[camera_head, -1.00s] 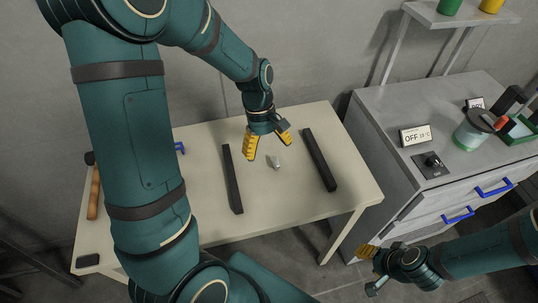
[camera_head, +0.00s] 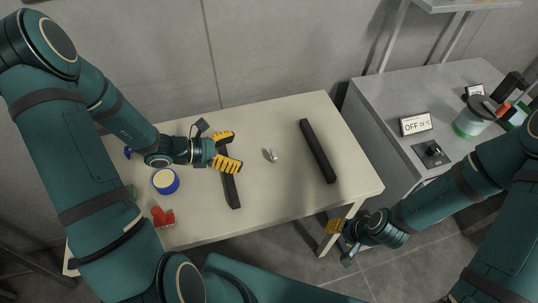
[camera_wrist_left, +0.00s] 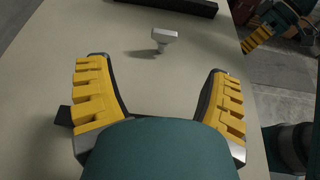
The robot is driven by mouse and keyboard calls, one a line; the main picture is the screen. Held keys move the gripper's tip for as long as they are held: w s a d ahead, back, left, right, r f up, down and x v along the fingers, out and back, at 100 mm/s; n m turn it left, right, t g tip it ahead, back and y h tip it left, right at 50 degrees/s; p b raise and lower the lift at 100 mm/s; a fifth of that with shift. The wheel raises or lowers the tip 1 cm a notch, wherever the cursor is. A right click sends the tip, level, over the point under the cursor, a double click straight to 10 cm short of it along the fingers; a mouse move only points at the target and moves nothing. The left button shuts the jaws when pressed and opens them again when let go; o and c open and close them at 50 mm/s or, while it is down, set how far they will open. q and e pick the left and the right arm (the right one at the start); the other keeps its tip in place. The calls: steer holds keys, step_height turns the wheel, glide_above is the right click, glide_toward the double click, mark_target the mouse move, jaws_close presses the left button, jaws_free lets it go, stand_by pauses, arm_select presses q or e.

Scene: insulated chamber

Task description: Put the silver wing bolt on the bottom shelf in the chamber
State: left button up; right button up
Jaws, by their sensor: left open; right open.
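The silver wing bolt (camera_head: 270,155) lies on the cream table (camera_head: 285,198) between two dark bars. It also shows in the left wrist view (camera_wrist_left: 162,38), ahead of the fingertips and apart from them. My left gripper (camera_head: 235,151) is open and empty, above the left dark bar and to the left of the bolt. In the left wrist view its yellow fingers (camera_wrist_left: 158,85) are spread wide. My right gripper (camera_head: 338,232) is open and empty, off the table's front right edge. The chamber's bottom shelf cannot be made out in these views.
Dark bars lie left (camera_head: 231,188) and right (camera_head: 318,152) of the bolt. A blue-and-yellow roll (camera_head: 165,181) and a red object (camera_head: 162,217) are at the table's left. The grey cabinet (camera_head: 385,105) on the right carries an OFF display (camera_head: 415,123) and a knob panel (camera_head: 432,153).

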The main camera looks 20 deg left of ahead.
mark_target(272, 154)
arm_select(q)
steer(key=x, duration=0.7)
steer(key=shift+d+f+b, duration=0.15)
steer(key=shift+d+b, duration=0.1)
steer(key=shift+b, duration=0.15)
steer(key=shift+s+b+x, duration=0.2)
steer(key=shift+b+x, duration=0.15)
steer(key=shift+x, duration=2.3)
steer(key=shift+d, duration=0.1)
steer(key=c, duration=1.3)
